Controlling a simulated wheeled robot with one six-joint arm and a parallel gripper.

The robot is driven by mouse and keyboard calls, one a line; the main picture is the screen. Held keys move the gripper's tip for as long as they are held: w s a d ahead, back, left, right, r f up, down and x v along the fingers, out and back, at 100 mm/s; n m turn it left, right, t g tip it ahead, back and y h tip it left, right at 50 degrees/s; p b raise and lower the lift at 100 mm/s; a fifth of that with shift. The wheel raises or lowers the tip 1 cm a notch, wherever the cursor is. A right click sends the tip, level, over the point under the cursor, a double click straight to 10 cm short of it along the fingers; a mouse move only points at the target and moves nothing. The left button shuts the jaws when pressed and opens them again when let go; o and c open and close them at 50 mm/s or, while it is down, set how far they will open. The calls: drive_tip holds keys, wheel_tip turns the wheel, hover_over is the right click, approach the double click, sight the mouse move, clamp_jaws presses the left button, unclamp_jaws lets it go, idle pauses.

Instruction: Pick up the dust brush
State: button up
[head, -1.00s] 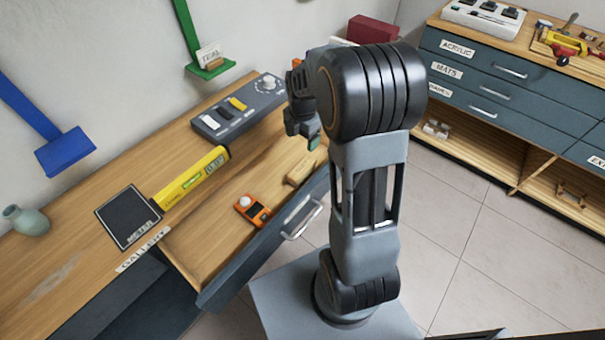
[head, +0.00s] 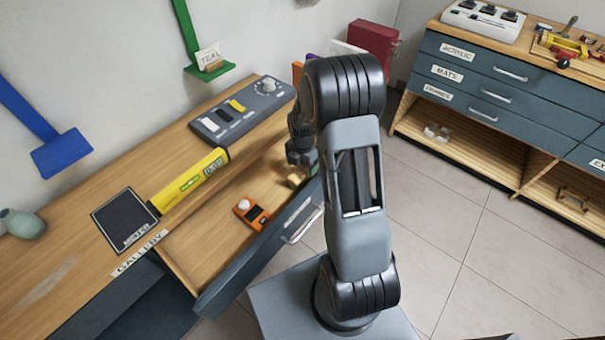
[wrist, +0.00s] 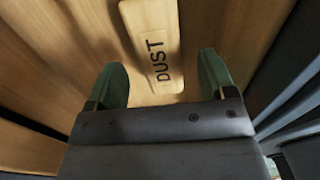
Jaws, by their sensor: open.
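The dust brush (wrist: 153,45) is a pale wooden block marked "DUST", lying in the open drawer. In the wrist view its near end lies between the two green fingertips, and no bristles show. My gripper (wrist: 166,82) is open, with a finger on each side of the brush and visible space beside it. In the head view the brush (head: 296,180) is partly hidden by my gripper (head: 304,170), which is low over the drawer's far end.
An orange device (head: 251,213) lies in the same drawer (head: 205,262). The drawer's front panel and handle stand beside my arm. A yellow level (head: 190,180) and a grey switch panel (head: 240,108) are on the desk behind.

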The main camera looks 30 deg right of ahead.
drive_tip(key=shift+f, duration=1.3)
drive_tip(key=c, duration=1)
